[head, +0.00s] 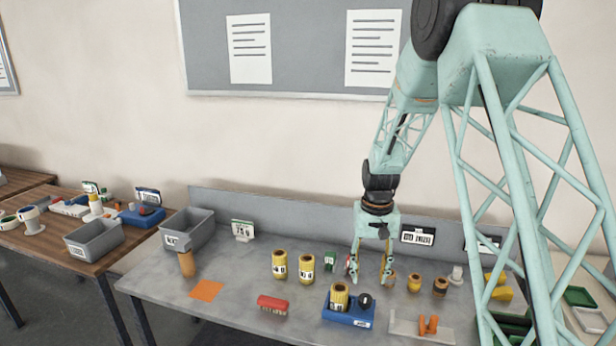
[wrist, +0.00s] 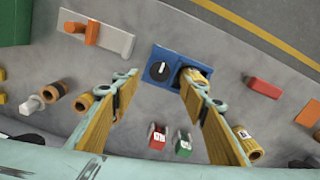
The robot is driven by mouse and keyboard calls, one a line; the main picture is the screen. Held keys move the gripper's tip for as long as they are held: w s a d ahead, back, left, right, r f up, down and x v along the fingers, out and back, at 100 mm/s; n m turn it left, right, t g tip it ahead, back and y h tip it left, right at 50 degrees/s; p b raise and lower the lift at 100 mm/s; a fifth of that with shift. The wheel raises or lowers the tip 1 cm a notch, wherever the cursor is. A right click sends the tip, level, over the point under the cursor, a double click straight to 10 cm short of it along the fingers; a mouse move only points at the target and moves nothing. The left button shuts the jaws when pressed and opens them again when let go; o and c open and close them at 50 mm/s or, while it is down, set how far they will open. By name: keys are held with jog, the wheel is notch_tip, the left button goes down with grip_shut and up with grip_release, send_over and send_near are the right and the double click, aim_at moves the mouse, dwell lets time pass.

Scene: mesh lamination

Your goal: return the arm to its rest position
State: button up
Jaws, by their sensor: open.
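My gripper (head: 370,279) hangs from the mint-green arm over the grey table, pointing down, with its two fingers spread and nothing held between them. In the wrist view my gripper (wrist: 156,80) also shows with its fingers apart. A blue fixture (head: 347,316) with a black knob and a yellow roll (head: 339,297) standing in it lies nearer the front edge. The blue fixture (wrist: 158,83) appears beyond the fingertips in the wrist view, and one finger partly overlaps the roll's side.
Two yellow rolls (head: 292,266) stand left of my gripper, and two small brown-yellow rolls (head: 427,285) stand right. A red block (head: 272,304), an orange sheet (head: 206,290), a grey bin (head: 188,232) and a white holder with orange pieces (head: 410,328) share the table. A grey panel (head: 290,211) runs behind.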

jog(key=s+r+t+b, duration=0.2)
jog(key=s+r, duration=2.1)
jog(key=r, duration=0.2)
jog(key=s+r+t+b, duration=0.1)
jog(key=s+r+t, duration=0.1)
jog(key=s, duration=2.5)
jog(key=shift+s+r+n+b, duration=0.25)
jog(key=shift+r+n+b, duration=0.15)
jog(key=shift+r, duration=0.25)
